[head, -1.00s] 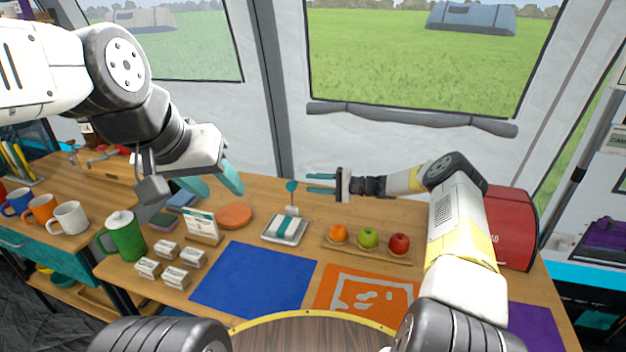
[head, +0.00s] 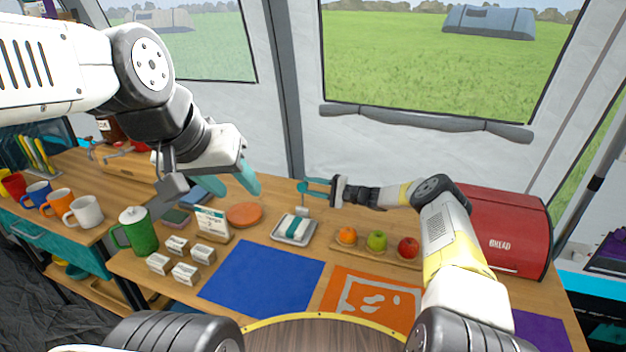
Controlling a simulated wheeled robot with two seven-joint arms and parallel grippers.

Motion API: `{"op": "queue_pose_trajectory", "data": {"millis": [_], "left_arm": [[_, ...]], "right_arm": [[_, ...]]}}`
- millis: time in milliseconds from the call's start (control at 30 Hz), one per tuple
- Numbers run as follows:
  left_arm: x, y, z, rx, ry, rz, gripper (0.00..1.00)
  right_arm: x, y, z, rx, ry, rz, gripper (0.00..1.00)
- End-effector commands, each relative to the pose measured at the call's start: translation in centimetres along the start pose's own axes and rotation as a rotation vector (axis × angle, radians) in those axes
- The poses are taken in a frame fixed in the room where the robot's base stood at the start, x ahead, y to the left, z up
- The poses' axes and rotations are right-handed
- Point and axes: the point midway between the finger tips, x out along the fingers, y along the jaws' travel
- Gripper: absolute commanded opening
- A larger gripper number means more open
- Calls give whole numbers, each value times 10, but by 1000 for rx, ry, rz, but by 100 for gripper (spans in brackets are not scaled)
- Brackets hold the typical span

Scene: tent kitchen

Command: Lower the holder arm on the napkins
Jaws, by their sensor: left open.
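The napkin holder (head: 295,231) is a small grey tray on the table with white napkins (head: 288,230) and a teal band across them. Its arm (head: 302,211) stands raised at the back, with a teal knob (head: 302,187) on top. My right gripper (head: 308,187) reaches in from the right, its teal fingertips at the knob. Its fingers look parted, but I cannot tell whether they are closed on the knob. My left gripper (head: 238,184) is open and empty, to the left of the holder, above the back of the table.
An orange (head: 347,235), a green apple (head: 377,241) and a red apple (head: 408,247) sit right of the holder. A round terracotta mat (head: 244,214) and a card stand (head: 212,223) are on the left. A blue mat (head: 262,279) lies in front. A red bread box (head: 503,232) stands far right.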

Motion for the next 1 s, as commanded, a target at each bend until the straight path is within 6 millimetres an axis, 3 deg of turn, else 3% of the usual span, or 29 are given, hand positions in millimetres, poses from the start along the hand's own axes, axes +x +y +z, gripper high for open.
{"op": "queue_pose_trajectory", "data": {"millis": [100,300,1000], "left_arm": [[0,0,0,0,0,0,47],[0,0,0,0,0,0,47],[0,0,0,0,0,0,47]], "right_arm": [[0,0,0,0,0,0,33],[0,0,0,0,-1,0,0],[0,0,0,1,-1,1,0]]}}
